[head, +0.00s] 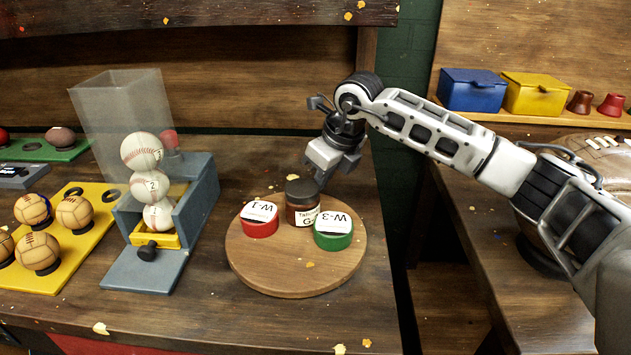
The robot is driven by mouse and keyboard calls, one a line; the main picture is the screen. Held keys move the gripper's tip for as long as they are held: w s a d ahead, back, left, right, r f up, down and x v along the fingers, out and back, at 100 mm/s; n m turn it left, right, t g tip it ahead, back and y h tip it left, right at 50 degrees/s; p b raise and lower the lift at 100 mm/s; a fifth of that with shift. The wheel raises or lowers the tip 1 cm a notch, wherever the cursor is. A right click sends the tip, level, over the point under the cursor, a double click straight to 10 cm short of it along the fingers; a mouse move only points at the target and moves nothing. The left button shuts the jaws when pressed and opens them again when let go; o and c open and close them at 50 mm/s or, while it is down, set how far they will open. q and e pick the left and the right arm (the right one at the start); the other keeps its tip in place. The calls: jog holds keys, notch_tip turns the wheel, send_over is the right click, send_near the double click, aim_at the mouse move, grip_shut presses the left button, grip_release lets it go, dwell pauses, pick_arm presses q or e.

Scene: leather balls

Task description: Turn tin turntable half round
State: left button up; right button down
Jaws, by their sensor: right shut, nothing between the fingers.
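The tin turntable (290,279) is a round wooden disc on the right part of the bench. Three containers stand on it: a red tin (260,226) labelled W-1 at the left, a green tin (333,238) labelled W-3 at the right, and a brown jar (302,210) with a dark lid behind and between them. The tin labels read upside down. My right gripper (318,183) is shut and empty, pointing down at the turntable's back edge, just behind the jar. I cannot tell if it touches the jar or disc. My left gripper is not in view.
A grey dispenser (197,200) with stacked numbered baseballs stands left of the turntable. A yellow tray (85,250) holds several leather balls. A blue box (472,90) and a yellow box (536,95) sit on a shelf at right. A gap separates the benches.

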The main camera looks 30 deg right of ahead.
jog(key=shift+w+a, duration=0.2)
jog(key=shift+w, duration=0.1)
dwell(0.5)
jog(key=v, duration=1.6)
jog(key=shift+b, duration=0.3)
